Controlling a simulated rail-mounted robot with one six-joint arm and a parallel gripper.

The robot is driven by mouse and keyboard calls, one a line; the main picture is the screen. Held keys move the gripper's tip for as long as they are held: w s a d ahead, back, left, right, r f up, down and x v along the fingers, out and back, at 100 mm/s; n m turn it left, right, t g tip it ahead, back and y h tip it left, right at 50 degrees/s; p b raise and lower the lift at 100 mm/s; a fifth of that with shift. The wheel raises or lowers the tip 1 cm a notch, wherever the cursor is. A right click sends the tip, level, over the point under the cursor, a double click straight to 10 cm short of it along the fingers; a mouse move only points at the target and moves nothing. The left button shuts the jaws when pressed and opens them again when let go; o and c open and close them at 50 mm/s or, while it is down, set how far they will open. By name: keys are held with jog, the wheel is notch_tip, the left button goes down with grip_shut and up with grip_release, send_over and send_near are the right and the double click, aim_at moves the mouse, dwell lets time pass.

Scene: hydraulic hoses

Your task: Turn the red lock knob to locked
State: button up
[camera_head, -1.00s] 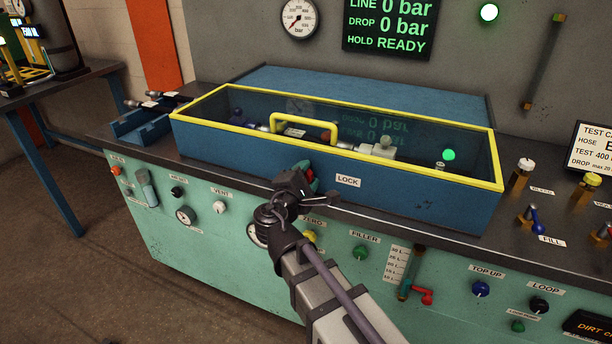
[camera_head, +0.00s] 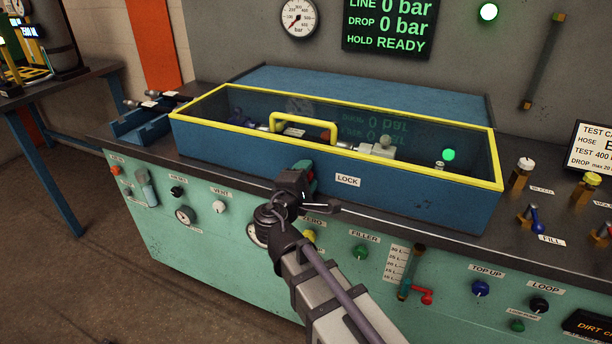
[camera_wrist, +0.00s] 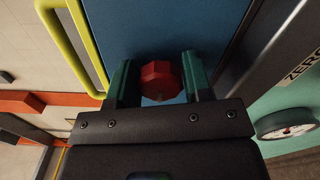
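The red lock knob (camera_wrist: 160,80) is a faceted knob on the blue front wall of the test box. In the wrist view it sits between the two green fingers of my gripper (camera_wrist: 161,82). In the head view my gripper (camera_head: 308,184) is at the box front, just left of the LOCK label (camera_head: 348,181), and hides the knob. The knob's locked or unlocked position cannot be read.
The blue box (camera_head: 440,206) has a yellow-rimmed clear lid, shut, with a yellow handle (camera_head: 303,121). The bench's green front panel (camera_head: 200,262) below carries several knobs and gauges. A gauge (camera_wrist: 287,124) is close on the right in the wrist view.

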jog(key=o, duration=0.4)
jog(key=v, duration=1.1)
jog(key=s+d+f+m+g+y, duration=0.3)
jog(key=d+f+m+g, duration=0.4)
jog(key=d+f+g, duration=0.15)
jog(key=s+d+f+m+g+y, duration=0.4)
jog(key=d+f+m+g, duration=0.3)
jog(key=f+g, duration=0.15)
jog(key=d+r+m+p, duration=0.1)
jog(key=d+m+p, duration=0.1)
jog(key=d, duration=0.4)
notch_tip(320, 180, up, 16)
jog(key=p, duration=1.5)
jog(key=shift+w+a, duration=0.15)
jog(key=shift+w, duration=0.15)
